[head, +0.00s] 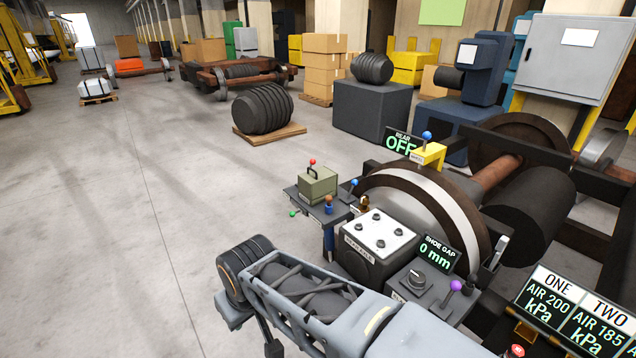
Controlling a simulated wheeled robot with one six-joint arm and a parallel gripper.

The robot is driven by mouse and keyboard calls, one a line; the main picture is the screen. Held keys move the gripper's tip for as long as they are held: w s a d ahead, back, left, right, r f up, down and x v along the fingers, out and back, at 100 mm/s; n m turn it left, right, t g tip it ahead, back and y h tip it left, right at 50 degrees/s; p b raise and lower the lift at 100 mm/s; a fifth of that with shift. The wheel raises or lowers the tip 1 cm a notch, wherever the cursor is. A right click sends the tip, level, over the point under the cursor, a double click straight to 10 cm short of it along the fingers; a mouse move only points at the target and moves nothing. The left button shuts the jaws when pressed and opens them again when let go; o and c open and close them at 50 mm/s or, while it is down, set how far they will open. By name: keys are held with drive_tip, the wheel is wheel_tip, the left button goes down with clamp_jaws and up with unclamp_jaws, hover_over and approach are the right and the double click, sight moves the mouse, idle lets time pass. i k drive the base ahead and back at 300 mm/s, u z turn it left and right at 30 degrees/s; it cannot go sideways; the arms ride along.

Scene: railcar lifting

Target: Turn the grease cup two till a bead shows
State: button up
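A small brass-coloured fitting (364,203) stands beside the left edge of the big steel wheel (446,200), behind the white-topped box (379,236). It may be a grease cup, but no label for it can be read, and no bead can be made out on it at this size. My arm reaches across the front of the view, from the bottom middle to a dark joint at left. My gripper is not in view.
A small stand with a green box (317,185) and coloured knobs is left of the wheel. A shoe gap display (436,255) reads 0 mm; a rear display (400,143) reads OFF. Air panels (577,308) read 200 and 185 kPa.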

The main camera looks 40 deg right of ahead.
sight(364, 199)
drive_tip(key=z, duration=0.3)
drive_tip(key=i, duration=1.3)
drive_tip(key=z, duration=1.4)
drive_tip(key=i, duration=0.9)
drive_tip(key=z, duration=0.8)
